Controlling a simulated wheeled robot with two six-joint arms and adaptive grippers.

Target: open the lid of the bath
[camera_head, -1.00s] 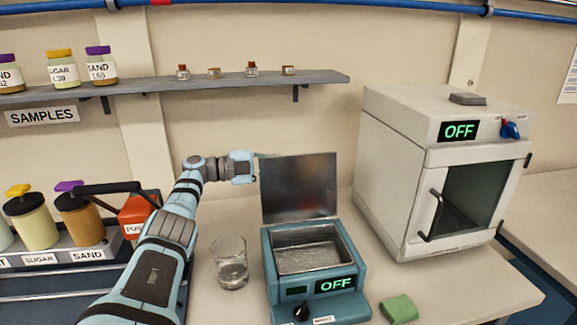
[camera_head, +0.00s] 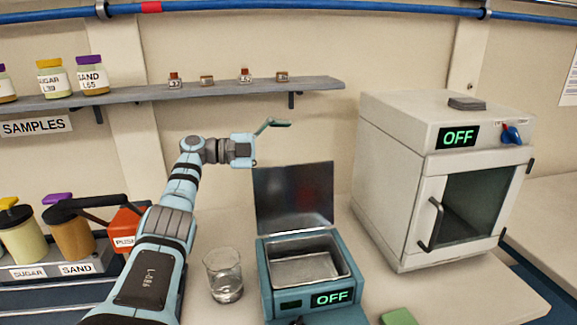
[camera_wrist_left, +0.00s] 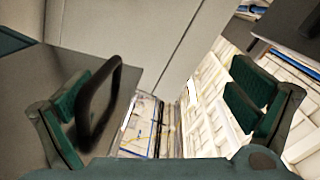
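The bath (camera_head: 310,262) is a teal box with a metal basin, and its display reads OFF. Its grey metal lid (camera_head: 295,195) stands upright at the back, open. My left gripper (camera_head: 264,143) is at the lid's upper left corner, with one teal finger raised above the lid's top edge. In the left wrist view my left gripper (camera_wrist_left: 170,100) has its fingers wide apart with nothing clamped. A dark loop handle (camera_wrist_left: 98,108) on the grey lid shows beside the left finger; I cannot tell whether they touch. My right gripper is not in view.
A glass beaker (camera_head: 223,275) stands just left of the bath. A white oven (camera_head: 400,180) marked OFF stands to the right. A green block (camera_head: 398,317) lies at the front. A shelf (camera_head: 220,92) with jars and small samples runs above my arm.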

